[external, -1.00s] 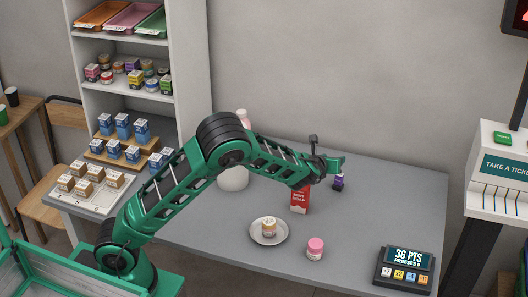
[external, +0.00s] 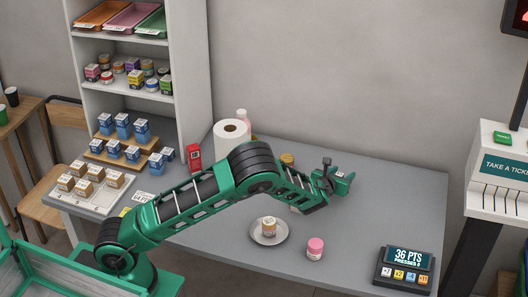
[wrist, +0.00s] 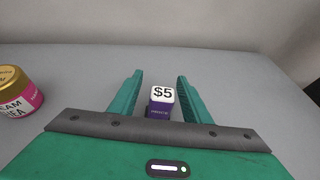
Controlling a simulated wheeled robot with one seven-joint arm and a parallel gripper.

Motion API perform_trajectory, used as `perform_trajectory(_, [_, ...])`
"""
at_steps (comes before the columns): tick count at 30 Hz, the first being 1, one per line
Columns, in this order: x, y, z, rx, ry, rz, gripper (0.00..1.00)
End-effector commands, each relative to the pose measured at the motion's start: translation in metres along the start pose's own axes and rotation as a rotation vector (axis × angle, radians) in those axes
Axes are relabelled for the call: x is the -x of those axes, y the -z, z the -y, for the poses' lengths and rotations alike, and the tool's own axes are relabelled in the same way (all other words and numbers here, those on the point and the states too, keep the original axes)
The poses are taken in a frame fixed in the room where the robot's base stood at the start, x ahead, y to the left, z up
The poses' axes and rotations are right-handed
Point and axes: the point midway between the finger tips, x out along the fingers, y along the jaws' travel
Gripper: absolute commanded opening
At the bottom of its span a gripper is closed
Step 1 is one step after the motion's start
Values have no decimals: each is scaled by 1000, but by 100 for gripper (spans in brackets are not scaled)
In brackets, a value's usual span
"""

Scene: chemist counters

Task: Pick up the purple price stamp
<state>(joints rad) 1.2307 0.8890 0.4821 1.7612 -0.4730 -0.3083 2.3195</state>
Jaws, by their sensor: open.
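The purple price stamp (wrist: 160,104), with a white top marked $5, stands on the grey counter in the wrist view. My gripper (wrist: 160,76) is open, with one green finger on each side of the stamp and a gap visible on both sides. The stamp sits between the fingers, close to the palm; its lower part is hidden by my gripper. In the external view my gripper (external: 343,182) is low over the counter's right half, and the stamp is hidden behind it.
A gold-lidded pink jar (wrist: 16,92) stands left of my gripper. On the counter (external: 390,205) are a plate (external: 256,236) with a small jar (external: 269,226), a pink-lidded jar (external: 315,248), a points display (external: 403,265), a paper roll (external: 231,140) and a red item (external: 194,157). The right side is clear.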

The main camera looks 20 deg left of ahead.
Motion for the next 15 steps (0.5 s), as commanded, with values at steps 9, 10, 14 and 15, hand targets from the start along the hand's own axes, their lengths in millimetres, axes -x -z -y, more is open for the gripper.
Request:
perform_trajectory(9, [-10,1,1,-1,2,-2,44])
perform_trajectory(10, [-10,1,1,-1,2,-2,44])
perform_trajectory(14, [-10,1,1,-1,2,-2,20])
perform_trajectory(15, [-10,1,1,-1,2,-2,10])
